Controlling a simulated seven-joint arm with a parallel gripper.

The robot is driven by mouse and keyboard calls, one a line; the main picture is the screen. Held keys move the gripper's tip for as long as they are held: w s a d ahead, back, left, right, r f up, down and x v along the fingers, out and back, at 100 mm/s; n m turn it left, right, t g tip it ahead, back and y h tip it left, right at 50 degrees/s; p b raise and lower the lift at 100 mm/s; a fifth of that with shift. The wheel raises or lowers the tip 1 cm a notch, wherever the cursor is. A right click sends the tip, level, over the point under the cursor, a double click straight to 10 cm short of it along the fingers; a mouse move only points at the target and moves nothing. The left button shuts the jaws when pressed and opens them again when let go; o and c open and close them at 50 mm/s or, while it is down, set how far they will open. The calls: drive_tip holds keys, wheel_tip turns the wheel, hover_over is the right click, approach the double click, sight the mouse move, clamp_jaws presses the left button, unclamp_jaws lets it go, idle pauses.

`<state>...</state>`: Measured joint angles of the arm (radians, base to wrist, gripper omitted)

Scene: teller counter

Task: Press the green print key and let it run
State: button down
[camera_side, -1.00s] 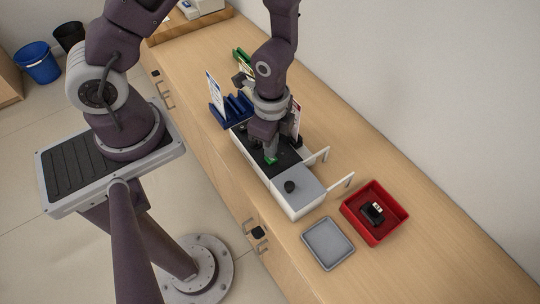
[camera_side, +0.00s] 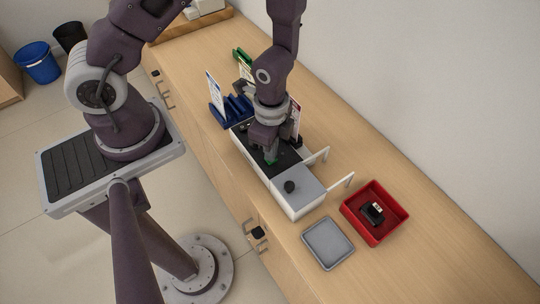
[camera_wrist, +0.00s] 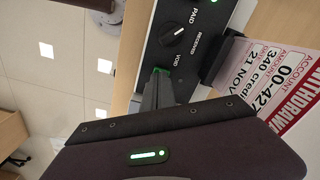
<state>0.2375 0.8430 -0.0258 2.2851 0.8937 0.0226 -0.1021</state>
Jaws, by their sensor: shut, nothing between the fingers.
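The print machine (camera_side: 296,207) is a long white unit with a black top panel, standing on the counter. The green print key (camera_side: 270,162) is mostly covered by my gripper (camera_side: 271,156). My gripper is shut, pointing down, with its tips at the key. In the wrist view a green edge of the key shows right at the fingertips (camera_wrist: 160,76), which look to be touching it; how far the key is pressed I cannot tell. A dial (camera_wrist: 173,34) marked PAID, RECEIVED and VOID sits beside it. A green lamp (camera_wrist: 213,3) is lit at the panel's edge.
A printed withdrawal slip (camera_wrist: 270,85) stands beside the machine. A grey tray (camera_side: 328,258) and a red bin (camera_side: 347,209) holding a black stamp-like item (camera_side: 372,213) lie at right. A blue rack (camera_side: 218,115) stands behind. White posts (camera_side: 340,187) rise beside the machine.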

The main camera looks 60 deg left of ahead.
drive_tip(key=shift+f, duration=0.2)
wheel_tip(320, 180, up, 9)
idle(0.8)
drive_tip(key=a+r+n+t+y, duration=0.2)
drive_tip(key=a+r+n, duration=0.3)
drive_tip(key=r, duration=0.6)
drive_tip(key=s+r+n+t+h, duration=0.2)
drive_tip(key=s+r+n+t, duration=0.1)
drive_tip(key=s+r+n, duration=0.4)
drive_tip(key=s+r, duration=0.3)
drive_tip(key=r, duration=0.2)
drive_tip(key=shift+t, duration=0.3)
